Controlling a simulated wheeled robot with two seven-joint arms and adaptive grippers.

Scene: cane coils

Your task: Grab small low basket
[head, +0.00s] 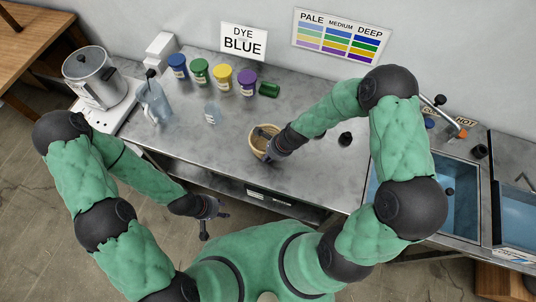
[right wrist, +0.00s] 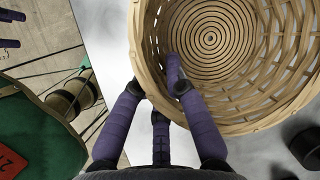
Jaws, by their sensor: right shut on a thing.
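My right gripper (head: 267,147) is shut on the near rim, with one purple finger inside the basket and others outside the wall. The right hand hides part of the basket in the head view. My left gripper (head: 215,225) is open and empty, in front of the counter.
Blue (head: 178,67), green (head: 200,72), yellow (head: 222,77) and purple (head: 247,82) jars stand behind, with a green jar (head: 269,90) on its side. A small black object (head: 345,139) and a sink (head: 452,190) are right.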

